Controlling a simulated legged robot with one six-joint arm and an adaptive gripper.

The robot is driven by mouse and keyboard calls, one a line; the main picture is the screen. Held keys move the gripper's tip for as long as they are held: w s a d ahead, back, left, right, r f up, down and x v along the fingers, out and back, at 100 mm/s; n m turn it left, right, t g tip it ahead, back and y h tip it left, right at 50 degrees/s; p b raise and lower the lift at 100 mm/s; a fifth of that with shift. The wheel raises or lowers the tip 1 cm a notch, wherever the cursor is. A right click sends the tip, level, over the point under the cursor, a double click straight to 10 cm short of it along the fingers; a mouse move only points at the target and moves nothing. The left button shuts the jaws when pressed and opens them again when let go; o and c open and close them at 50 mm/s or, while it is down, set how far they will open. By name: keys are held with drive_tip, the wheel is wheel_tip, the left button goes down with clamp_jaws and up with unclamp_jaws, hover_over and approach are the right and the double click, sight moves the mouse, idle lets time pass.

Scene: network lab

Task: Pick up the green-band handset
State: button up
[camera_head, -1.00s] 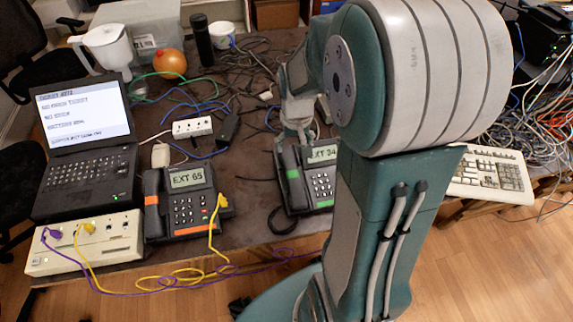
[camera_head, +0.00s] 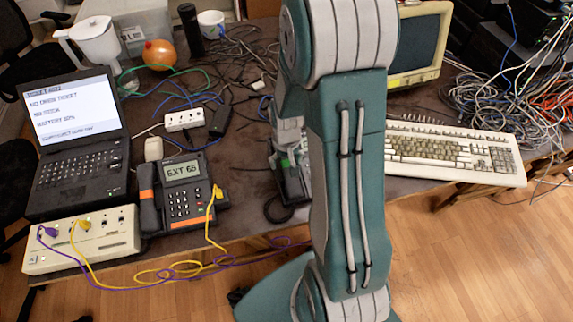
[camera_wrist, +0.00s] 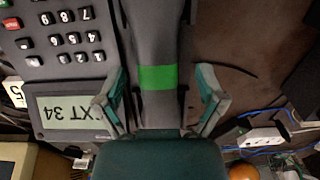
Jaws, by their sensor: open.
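The green-band handset (camera_wrist: 158,50) is dark and lies lengthwise through the middle of the wrist view, with a bright green band (camera_wrist: 158,78) across it. My gripper (camera_wrist: 162,84) is open, with one finger on each side of the handset near the band. Gaps show between the fingers and the handset. The handset's near end is hidden behind my gripper. Its phone base, with the EXT 34 screen (camera_wrist: 78,113) and keypad, shows at left in the wrist view. In the head view my arm covers most of this phone (camera_head: 294,187).
The EXT 65 phone (camera_head: 183,195) with an orange band stands left of my arm. A laptop (camera_head: 78,150), a white box (camera_head: 82,240) with yellow and purple cables, and a power strip (camera_head: 184,120) are also at left. A keyboard (camera_head: 450,152) lies at right.

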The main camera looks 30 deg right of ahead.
sight(287, 161)
drive_tip(key=shift+d+f, duration=0.15)
drive_tip(key=shift+f, duration=0.05)
clamp_jaws()
drive_tip(key=shift+r, duration=0.5)
wheel_tip(287, 161, up, 2)
drive_tip(key=shift+r, duration=0.2)
drive_tip(key=s+d+r, duration=0.5)
drive_tip(key=s+r, duration=0.4)
drive_tip(key=s, duration=0.4)
drive_tip(key=shift+r, duration=0.3)
